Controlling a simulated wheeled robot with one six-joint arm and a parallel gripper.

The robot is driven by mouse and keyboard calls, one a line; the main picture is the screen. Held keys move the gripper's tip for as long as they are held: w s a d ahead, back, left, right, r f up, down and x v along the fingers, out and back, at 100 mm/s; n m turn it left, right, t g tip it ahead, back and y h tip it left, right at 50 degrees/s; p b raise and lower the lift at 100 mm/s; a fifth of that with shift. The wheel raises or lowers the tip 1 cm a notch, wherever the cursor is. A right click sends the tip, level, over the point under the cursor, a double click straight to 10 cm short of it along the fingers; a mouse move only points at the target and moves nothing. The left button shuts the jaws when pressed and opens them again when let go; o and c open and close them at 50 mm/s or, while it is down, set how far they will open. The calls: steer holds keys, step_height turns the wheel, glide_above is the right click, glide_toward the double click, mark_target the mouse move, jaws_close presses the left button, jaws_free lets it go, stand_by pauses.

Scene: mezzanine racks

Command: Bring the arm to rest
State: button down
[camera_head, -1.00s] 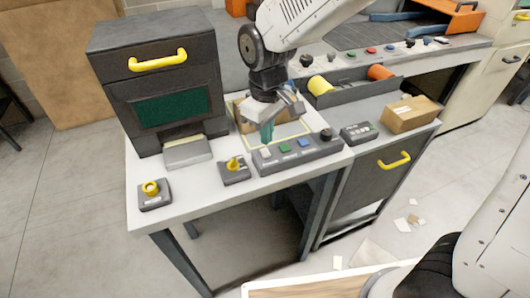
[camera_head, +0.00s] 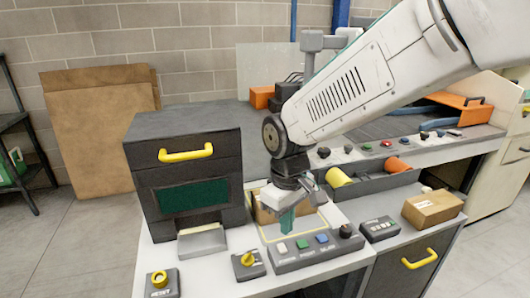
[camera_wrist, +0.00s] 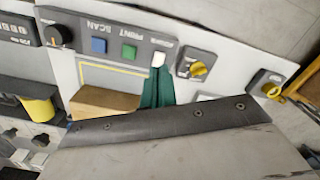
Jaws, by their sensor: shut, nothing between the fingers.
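My gripper (camera_head: 288,220) hangs down from my white arm over the white workbench, its teal fingers shut and empty. The fingertips are just behind and above the white button (camera_head: 282,248) on the grey button panel (camera_head: 316,251); I cannot tell whether they touch it. The panel also has a green, a blue and a black control. In the wrist view, the teal fingers (camera_wrist: 157,90) end beside the white button (camera_wrist: 158,59), and a dark part of my wrist covers the lower picture.
A dark cabinet with a yellow handle (camera_head: 185,155) stands left of my gripper. A cardboard box (camera_head: 432,209) and a small keypad (camera_head: 379,229) sit to the right. A tray (camera_head: 375,185) holds yellow and orange rolls. Knob boxes (camera_head: 248,264) stand at the front edge.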

steer(key=s+d+r+m+t, duration=0.1)
steer(key=s+d+r+m, duration=0.3)
steer(key=s+d, duration=0.5)
steer(key=s+d+r+m, duration=0.4)
steer(key=s+d+r, duration=0.1)
steer(key=s+d, duration=0.5)
steer(key=shift+d+r+m+t, duration=0.15)
steer(key=shift+d+m+t, duration=0.25)
steer(key=shift+d, duration=0.35)
